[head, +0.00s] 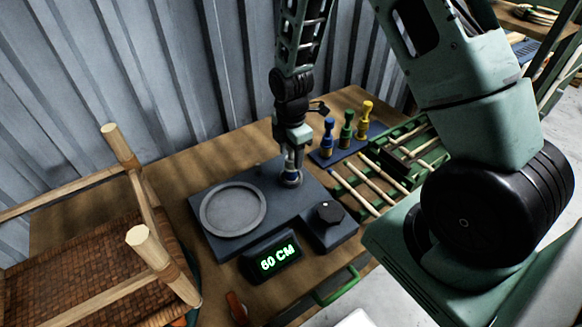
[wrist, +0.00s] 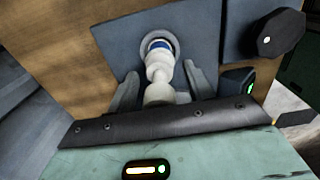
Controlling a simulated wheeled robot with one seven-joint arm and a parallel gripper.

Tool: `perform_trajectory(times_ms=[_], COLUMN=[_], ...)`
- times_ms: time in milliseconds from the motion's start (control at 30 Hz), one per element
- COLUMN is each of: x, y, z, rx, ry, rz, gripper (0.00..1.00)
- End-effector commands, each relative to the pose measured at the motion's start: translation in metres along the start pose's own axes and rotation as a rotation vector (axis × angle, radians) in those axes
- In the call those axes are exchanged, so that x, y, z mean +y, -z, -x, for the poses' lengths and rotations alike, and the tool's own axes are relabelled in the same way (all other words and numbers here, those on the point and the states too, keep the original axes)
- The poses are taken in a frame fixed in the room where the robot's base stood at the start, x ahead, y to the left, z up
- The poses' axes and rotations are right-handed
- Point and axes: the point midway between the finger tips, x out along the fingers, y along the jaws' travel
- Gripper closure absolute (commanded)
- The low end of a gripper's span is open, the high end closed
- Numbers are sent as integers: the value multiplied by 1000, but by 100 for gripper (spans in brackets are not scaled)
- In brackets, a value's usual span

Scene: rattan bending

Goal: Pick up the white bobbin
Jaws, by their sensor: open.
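The white bobbin (wrist: 160,70) shows in the wrist view, with a blue band at its far end, at a round seat on the dark blue-grey device. My gripper (wrist: 161,76) is open, with one finger on each side of the bobbin; I cannot tell whether either touches it. In the head view my gripper (head: 291,166) points down over the device's back right part, next to the round grey plate. There the gripper mostly hides the bobbin.
The device (head: 225,240) carries a round grey plate (head: 233,208), a black knob (head: 329,213) and a display (head: 275,259) reading "50 CM" or "60 CM". Blue (head: 327,137), green (head: 347,129) and yellow (head: 364,119) bobbins stand behind right. A rattan chair (head: 90,255) is at left.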

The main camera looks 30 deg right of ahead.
Motion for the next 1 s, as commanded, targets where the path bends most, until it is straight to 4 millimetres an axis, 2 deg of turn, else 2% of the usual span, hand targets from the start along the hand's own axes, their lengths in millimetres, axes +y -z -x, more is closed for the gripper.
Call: perform_trajectory(times_ms=[33,200,500,667,867,1000], x=[0,0,0,1,1,2], y=[0,0,0,0,0,0], z=[0,0,1,9,35,61], rx=[0,0,0,1,1,0], ry=[0,0,-1,-2,-5,-7], rz=[0,0,0,-1,0,-1], gripper=[54,100,100,100,100,100])
